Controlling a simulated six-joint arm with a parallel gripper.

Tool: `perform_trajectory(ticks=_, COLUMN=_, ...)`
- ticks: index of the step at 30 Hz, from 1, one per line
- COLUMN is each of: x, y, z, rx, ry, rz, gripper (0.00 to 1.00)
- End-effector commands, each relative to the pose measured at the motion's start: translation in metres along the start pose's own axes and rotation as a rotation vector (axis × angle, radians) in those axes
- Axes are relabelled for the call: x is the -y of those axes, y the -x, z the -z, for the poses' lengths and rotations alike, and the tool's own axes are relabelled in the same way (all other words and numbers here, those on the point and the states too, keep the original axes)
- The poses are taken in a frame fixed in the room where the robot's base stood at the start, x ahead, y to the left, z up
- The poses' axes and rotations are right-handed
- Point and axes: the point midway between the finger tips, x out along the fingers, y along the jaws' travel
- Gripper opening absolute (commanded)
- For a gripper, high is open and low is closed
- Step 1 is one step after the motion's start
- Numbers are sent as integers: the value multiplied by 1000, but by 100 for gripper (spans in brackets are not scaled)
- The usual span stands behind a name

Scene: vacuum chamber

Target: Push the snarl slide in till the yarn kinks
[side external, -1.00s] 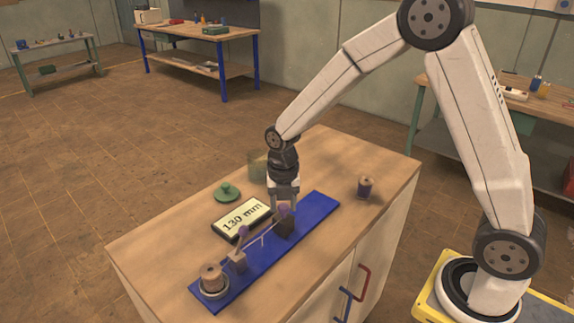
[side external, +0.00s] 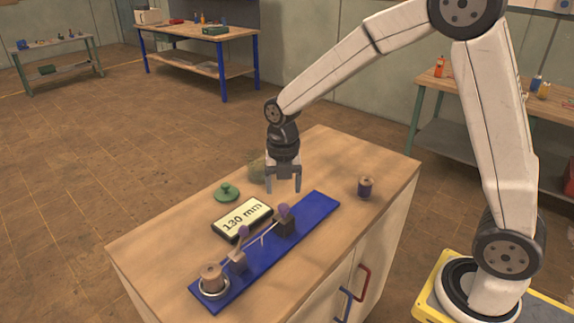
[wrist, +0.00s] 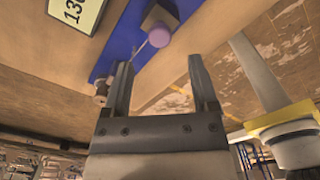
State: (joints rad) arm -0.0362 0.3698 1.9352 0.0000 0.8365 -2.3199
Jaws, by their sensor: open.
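A blue board (side external: 318,208) lies on the cabinet top. On it stands a dark block with a purple knob (side external: 284,222), which I take to be the snarl slide; its knob also shows in the wrist view (wrist: 160,37). A lighter block with a purple knob (side external: 238,261) stands nearer the board's left end. A thin pale yarn (side external: 262,240) runs between the two blocks; it looks straight, but a small kink would be hard to tell. My gripper (side external: 284,190) is open and empty, above the dark block and apart from it.
A display (side external: 242,219) reading 130 mm lies beside the board. A tan spool (side external: 211,277) stands at the board's left end.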

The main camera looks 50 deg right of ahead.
Motion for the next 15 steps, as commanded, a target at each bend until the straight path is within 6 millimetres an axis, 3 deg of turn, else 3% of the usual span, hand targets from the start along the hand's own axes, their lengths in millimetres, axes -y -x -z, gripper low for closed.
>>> perform_trajectory(ticks=6, x=0, y=20, z=0, rx=2, ry=0, rz=-2, gripper=76)
perform_trajectory(ticks=15, x=0, y=23, z=0, rx=1, ry=0, rz=-1, gripper=76)
